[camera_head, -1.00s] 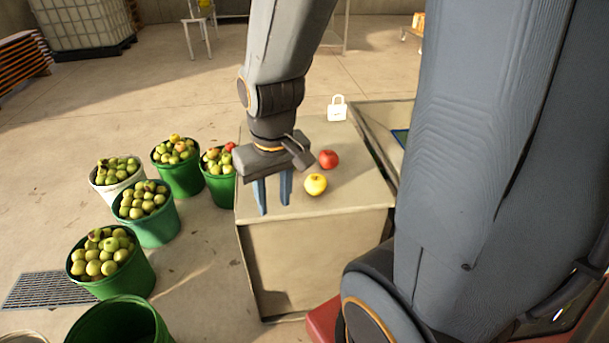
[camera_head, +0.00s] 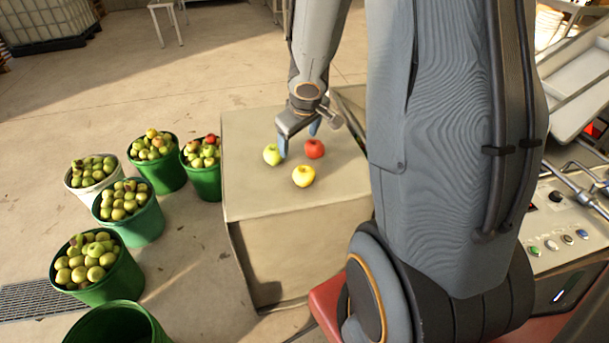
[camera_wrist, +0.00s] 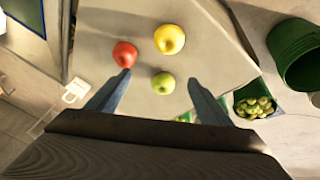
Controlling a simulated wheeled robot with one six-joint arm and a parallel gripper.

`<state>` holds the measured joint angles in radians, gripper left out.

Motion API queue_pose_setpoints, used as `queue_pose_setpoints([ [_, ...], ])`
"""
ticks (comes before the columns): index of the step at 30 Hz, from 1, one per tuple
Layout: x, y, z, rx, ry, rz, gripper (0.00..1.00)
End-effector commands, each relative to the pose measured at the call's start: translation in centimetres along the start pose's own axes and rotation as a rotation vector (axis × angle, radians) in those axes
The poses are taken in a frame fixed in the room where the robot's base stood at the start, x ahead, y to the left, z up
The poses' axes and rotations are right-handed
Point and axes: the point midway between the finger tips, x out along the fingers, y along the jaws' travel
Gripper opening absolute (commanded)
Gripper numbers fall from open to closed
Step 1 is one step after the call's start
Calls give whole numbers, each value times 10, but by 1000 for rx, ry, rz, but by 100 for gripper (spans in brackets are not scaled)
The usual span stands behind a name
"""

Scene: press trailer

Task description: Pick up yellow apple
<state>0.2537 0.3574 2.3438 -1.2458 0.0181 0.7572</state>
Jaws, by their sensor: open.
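A yellow apple (camera_head: 303,176) sits on the beige box top (camera_head: 250,195), nearest its front edge among three apples. It also shows in the wrist view (camera_wrist: 169,39), beyond my fingertips. A red apple (camera_head: 314,148) lies behind it, and a green apple (camera_head: 272,154) lies to its left. My gripper (camera_head: 299,140) is open and empty behind the yellow apple, close to the red and green ones. In the wrist view its two blue fingers (camera_wrist: 158,78) point toward the apples, with the green apple (camera_wrist: 163,83) between them and the red apple (camera_wrist: 125,54) by the left fingertip.
Several green buckets (camera_head: 133,222) and a white one (camera_head: 92,187), filled with apples, stand left of the box. A control panel with buttons (camera_head: 551,245) is at the right. A white tag-like item (camera_wrist: 75,92) shows in the wrist view. The box's front left top is clear.

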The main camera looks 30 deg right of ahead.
Motion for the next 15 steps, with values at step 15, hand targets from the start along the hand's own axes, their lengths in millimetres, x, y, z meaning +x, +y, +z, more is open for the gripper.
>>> queue_pose_setpoints([
  [15,62,11,41,-170,-40,-269,73],
])
